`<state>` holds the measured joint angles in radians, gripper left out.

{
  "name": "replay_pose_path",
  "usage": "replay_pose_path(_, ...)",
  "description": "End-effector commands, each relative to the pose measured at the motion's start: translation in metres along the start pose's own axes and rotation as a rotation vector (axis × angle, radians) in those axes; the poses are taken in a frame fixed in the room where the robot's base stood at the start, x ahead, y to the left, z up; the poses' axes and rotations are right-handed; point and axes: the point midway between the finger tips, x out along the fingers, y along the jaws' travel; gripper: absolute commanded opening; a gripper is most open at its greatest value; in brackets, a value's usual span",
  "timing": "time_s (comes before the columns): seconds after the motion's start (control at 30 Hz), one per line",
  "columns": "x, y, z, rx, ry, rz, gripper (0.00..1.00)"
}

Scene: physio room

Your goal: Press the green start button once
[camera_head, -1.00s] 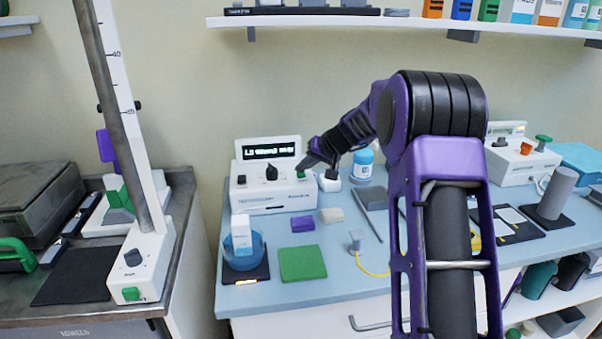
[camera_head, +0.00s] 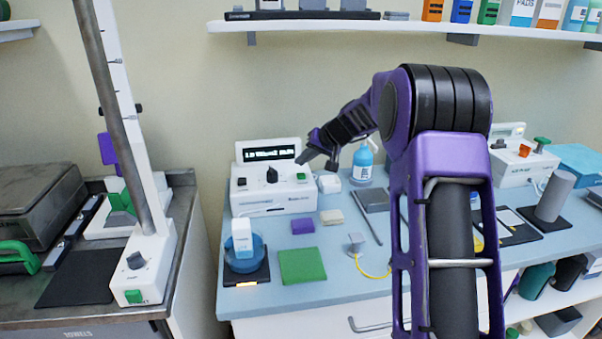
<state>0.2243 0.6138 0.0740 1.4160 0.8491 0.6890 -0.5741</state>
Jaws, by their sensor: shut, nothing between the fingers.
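The white machine (camera_head: 272,198) with a lit display (camera_head: 270,153) and a black knob (camera_head: 271,175) stands at the back left of the blue bench. Its green button (camera_head: 301,177) is on the right of its front face and shows clear of the fingers. My gripper (camera_head: 301,162) is shut and empty, with its tips a little above the green button in the picture, apart from it. Another green button (camera_head: 132,296) sits on the base of the upright scale column (camera_head: 142,262) at the left.
A blue-labelled bottle (camera_head: 362,165) and a small white block (camera_head: 329,184) stand right of the machine. A blue bowl (camera_head: 245,258), a green pad (camera_head: 302,265) and a purple block (camera_head: 302,222) lie in front. A shelf (camera_head: 400,25) runs above.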

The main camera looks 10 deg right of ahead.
Motion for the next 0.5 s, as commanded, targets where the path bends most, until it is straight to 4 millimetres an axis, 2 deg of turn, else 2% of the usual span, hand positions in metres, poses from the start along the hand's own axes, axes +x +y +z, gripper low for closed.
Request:
replay_pose_path(0.03,-0.007,-0.005,-0.005,0.000,0.001,0.000,0.00)
replay_pose_path(0.3,-0.024,-0.018,-0.018,0.001,0.000,0.000,0.00)
replay_pose_path(0.5,-0.025,-0.018,-0.018,0.002,-0.001,0.000,0.00)
